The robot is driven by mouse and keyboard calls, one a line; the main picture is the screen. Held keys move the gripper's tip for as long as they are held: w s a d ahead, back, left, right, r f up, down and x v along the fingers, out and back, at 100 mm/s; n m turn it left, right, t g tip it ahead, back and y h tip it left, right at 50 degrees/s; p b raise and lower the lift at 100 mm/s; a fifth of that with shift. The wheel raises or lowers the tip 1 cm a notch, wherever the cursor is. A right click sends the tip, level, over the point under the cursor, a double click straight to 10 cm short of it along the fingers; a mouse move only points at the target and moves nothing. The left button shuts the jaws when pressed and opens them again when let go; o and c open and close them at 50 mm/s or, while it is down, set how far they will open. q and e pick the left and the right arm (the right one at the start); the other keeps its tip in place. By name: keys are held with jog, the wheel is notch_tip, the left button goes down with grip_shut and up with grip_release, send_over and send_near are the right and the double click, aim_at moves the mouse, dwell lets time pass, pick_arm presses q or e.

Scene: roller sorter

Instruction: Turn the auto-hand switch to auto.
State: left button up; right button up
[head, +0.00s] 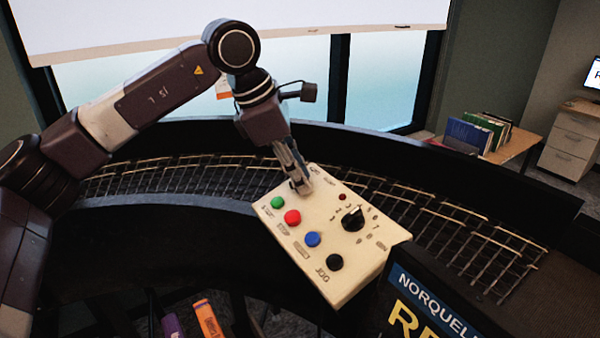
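A cream control box (277,223) sits tilted at the curved roller conveyor. Its face carries a green button (278,203), a red button (292,217), a blue button (313,239), a black button (334,262) marked JOG, and a black rotary knob (353,219) with marks around it. My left gripper (301,187) points down onto the far upper-left corner of the box face, beside small printed labels. Its fingers look close together, and I cannot tell if they hold anything. I cannot make out the auto-hand switch; the fingers may hide it. My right gripper is not in view.
The roller conveyor (180,178) curves behind the box, with dark side walls. Orange and purple items are below.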

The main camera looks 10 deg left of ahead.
pick_arm(q)
grip_shut()
jog(key=shift+f+n+b, duration=0.15)
jog(key=shift+n+b, duration=0.75)
jog(key=shift+n, duration=0.1)
jog(key=n+b, duration=0.1)
jog(key=n, duration=0.1)
jog(key=shift+w+n+b, duration=0.1)
jog(key=shift+n+b, duration=0.2)
jog(key=shift+b, duration=0.05)
jog(key=n+b, duration=0.2)
jog(key=n, duration=0.2)
jog(key=shift+w+a+t, duration=0.1)
jog(key=shift+a+t, duration=0.05)
jog(key=shift+t, duration=0.25)
jog(key=shift+a+n+y+b, duration=0.1)
jog(key=shift+n+y+b, duration=0.4)
jog(key=shift+n, duration=1.2)
